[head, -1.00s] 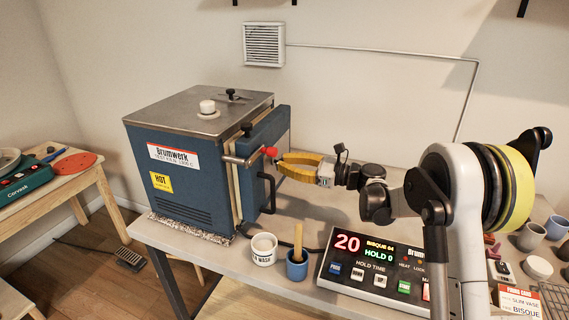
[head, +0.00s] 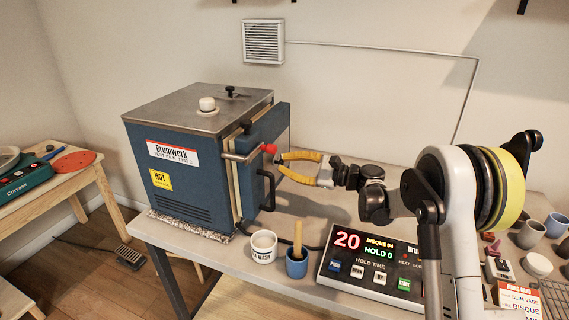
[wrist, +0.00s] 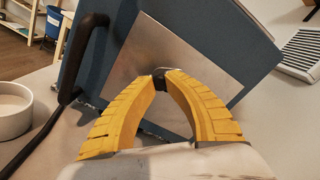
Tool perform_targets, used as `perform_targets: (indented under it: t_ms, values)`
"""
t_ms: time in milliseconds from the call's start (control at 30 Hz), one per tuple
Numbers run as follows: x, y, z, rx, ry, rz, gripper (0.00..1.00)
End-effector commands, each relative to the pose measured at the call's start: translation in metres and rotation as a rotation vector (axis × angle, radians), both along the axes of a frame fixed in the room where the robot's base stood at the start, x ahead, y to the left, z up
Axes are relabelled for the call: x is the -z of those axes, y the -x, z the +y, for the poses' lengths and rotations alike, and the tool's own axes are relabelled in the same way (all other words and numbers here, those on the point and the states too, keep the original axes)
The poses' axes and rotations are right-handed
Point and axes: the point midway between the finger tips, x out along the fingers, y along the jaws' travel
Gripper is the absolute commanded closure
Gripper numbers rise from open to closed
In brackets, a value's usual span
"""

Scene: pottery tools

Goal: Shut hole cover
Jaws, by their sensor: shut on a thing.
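The blue kiln (head: 185,180) stands at the left of the bench. Its door (head: 270,150) is on the right side, facing my gripper. A bare metal plate (wrist: 190,50) is set in the door face in the wrist view. My gripper (head: 279,164) reaches the door from the right. In the wrist view, the yellow fingers (wrist: 162,72) close on a small dark knob (wrist: 160,77) in front of the plate. This looks like the hole cover's knob; the fingers hide most of it. I cannot see the hole or how far it is covered.
A red-ended latch bar (head: 268,148) and a black door handle (head: 267,190) are close to my gripper. A white cup (head: 263,248), a blue cup (head: 297,265) and a control box (head: 365,262) stand in front. Small pots (head: 530,235) are at the right.

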Motion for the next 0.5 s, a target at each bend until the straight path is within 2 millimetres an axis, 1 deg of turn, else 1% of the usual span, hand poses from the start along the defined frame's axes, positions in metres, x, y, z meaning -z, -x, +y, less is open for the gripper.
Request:
perform_targets:
  t_ms: [500]
  values:
    - [0.0076,-0.0098,-0.0027,0.000,0.163,-0.451,1.00]
